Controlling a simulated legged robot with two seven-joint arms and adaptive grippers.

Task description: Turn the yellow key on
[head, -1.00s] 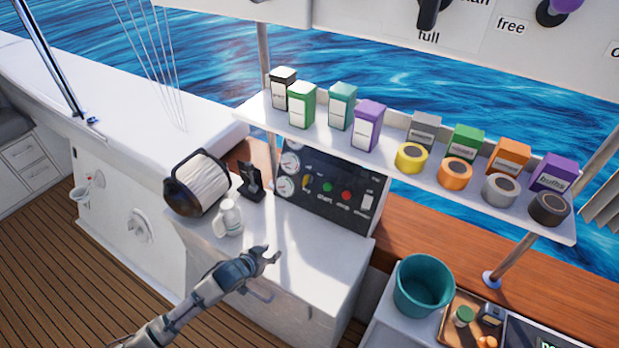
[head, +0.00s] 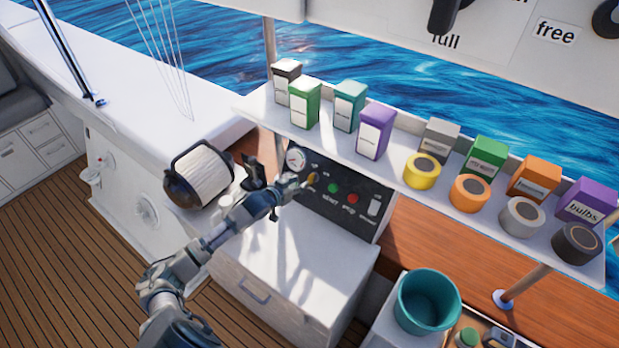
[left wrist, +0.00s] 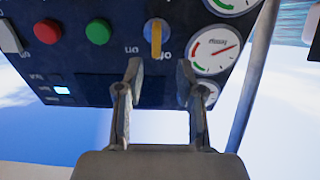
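The yellow key (left wrist: 156,38) sits on the dark control panel (left wrist: 120,60), between a green button and the gauges. In the left wrist view it stands upright in the picture, just beyond the fingertips. My left gripper (left wrist: 163,72) is open, its two fingers spread to either side of the key's line and apart from it. In the head view the left gripper (head: 293,187) is at the panel's left part, right beside the key (head: 312,178). My right gripper is not in view.
A green button (left wrist: 98,32) and a red button (left wrist: 47,31) are beside the key. A shelf (head: 330,143) with boxes and tape rolls overhangs the panel. A filter (head: 203,175) stands left of my arm; a teal bucket (head: 428,302) stands at the lower right.

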